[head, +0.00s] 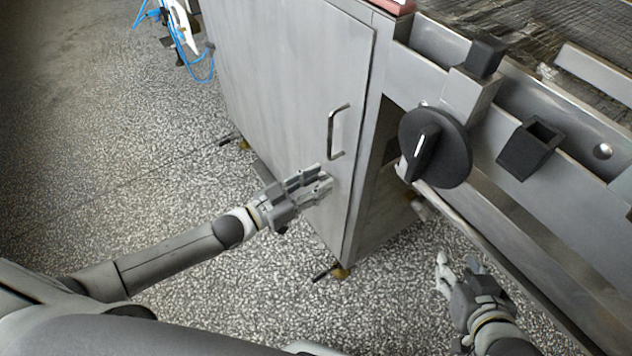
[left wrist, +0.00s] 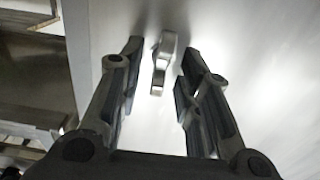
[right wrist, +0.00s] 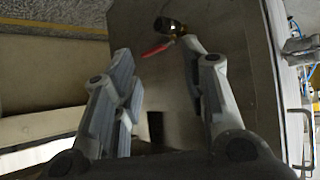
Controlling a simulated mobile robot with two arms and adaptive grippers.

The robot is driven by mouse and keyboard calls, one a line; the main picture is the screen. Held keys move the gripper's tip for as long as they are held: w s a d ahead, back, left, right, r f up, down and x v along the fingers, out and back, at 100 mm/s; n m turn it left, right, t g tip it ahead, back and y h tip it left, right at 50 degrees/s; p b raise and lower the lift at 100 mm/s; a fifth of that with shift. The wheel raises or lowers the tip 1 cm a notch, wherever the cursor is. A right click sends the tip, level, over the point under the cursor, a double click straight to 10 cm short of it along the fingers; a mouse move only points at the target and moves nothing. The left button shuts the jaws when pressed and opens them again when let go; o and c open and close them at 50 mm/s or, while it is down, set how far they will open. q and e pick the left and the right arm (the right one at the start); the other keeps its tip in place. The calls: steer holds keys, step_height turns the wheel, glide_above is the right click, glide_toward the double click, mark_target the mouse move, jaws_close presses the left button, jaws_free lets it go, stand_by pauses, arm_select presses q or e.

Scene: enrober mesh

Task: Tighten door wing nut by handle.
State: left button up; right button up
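The door (head: 290,90) is a grey metal panel with a bar handle (head: 337,132) near its right edge. My left gripper (head: 322,182) is in front of the door, a little below the handle. In the left wrist view a small shiny metal piece, apparently the wing nut (left wrist: 161,64), stands on the pale door surface between the open fingers (left wrist: 158,75). I see a gap on both sides of it. In the head view I cannot make it out behind the gripper. My right gripper (head: 456,266) is open and empty, low over the floor, right of the cabinet.
A black round knob (head: 436,147) and a black square socket (head: 530,148) sit on the machine frame at right. Blue hoses (head: 208,62) lie beyond the cabinet. The right wrist view shows a red lever (right wrist: 155,49). Speckled floor (head: 150,200) left of the cabinet is clear.

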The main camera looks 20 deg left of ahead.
arm_select(q)
steer(key=shift+c, duration=0.2)
jaws_close()
steer(key=shift+s+d+f+m+p, duration=0.1)
steer(key=shift+m+p, duration=0.4)
steer(key=shift+m, duration=2.5)
steer(key=shift+s+d+f+m+p, duration=0.15)
steer(key=shift+m+p, duration=0.35)
steer(key=shift+m, duration=2.5)
steer(key=shift+f+m+p, duration=0.1)
steer(key=shift+m+p, duration=0.4)
steer(key=shift+m, duration=2.5)
arm_select(e)
steer(key=s+d+f+g+h, duration=0.1)
steer(key=s+d+f+g, duration=0.1)
steer(key=s, duration=0.4)
steer(key=s+d+f+g, duration=0.1)
steer(key=s+f+g, duration=0.1)
steer(key=s+g, duration=0.2)
steer(key=shift+s+d+f+g+h, duration=0.4)
steer(key=shift+s, duration=0.45)
